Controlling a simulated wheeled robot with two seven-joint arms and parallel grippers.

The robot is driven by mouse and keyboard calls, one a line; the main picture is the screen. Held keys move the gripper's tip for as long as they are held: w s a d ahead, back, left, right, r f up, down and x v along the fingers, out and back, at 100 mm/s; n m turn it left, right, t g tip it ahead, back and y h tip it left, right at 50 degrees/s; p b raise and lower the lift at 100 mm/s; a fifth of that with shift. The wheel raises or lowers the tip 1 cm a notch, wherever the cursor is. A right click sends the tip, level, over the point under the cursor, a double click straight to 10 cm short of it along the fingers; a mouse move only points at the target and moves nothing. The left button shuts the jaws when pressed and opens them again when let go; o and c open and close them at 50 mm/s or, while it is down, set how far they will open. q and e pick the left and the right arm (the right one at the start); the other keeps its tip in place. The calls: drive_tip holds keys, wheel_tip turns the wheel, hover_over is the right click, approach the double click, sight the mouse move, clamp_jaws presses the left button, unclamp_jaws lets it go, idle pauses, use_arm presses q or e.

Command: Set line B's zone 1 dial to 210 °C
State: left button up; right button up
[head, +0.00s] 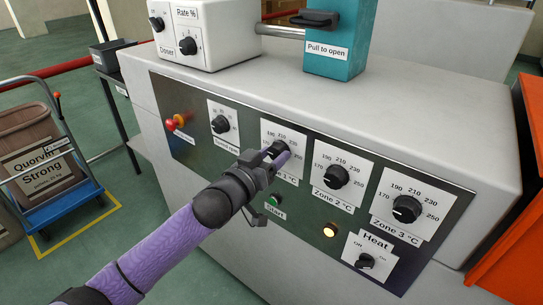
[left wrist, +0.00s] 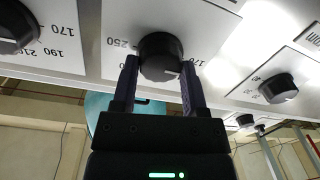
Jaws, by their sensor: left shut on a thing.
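The zone 1 dial (left wrist: 160,55) is a round black knob on a white scale plate (head: 296,136). In the head view my gripper mostly covers it, and the plate's name is partly hidden, showing "1 °C". My left gripper (head: 275,152) comes in from the lower left. In the left wrist view my left gripper (left wrist: 159,72) has one finger on each side of the knob and is shut on it. The knob's white mark there points down and right, near the 190 side; the 210 mark is hidden. My right gripper is not in view.
The zone 2 dial (head: 335,177) and zone 3 dial (head: 406,209) sit to the right. A speed dial (head: 221,125) and red stop button (head: 176,122) sit left. The green start button (head: 274,200), lit lamp (head: 330,230) and heat switch (head: 365,261) are below.

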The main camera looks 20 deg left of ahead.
use_arm(q)
drive_tip(key=shift+c, duration=1.2)
clamp_jaws()
drive_tip(key=shift+r+m+p, duration=0.1)
drive_tip(key=shift+m+p, duration=0.7)
drive_tip(key=shift+m, duration=0.4)
drive_tip(key=m+p, duration=0.1)
drive_tip(key=m, duration=0.1)
drive_tip(key=shift+m, duration=0.4)
drive_tip(key=shift+m+p, duration=0.35)
drive_tip(key=shift+m, duration=1.05)
drive_tip(key=shift+m+p, duration=0.3)
drive_tip(key=shift+m, duration=0.7)
drive_tip(key=m, duration=0.3)
drive_tip(key=shift+f+m, duration=0.2)
drive_tip(key=shift+m, duration=0.1)
drive_tip(key=m, duration=0.4)
drive_tip(key=shift+h, duration=0.3)
drive_tip(key=shift+f+m, duration=0.1)
drive_tip(key=shift+m, duration=0.2)
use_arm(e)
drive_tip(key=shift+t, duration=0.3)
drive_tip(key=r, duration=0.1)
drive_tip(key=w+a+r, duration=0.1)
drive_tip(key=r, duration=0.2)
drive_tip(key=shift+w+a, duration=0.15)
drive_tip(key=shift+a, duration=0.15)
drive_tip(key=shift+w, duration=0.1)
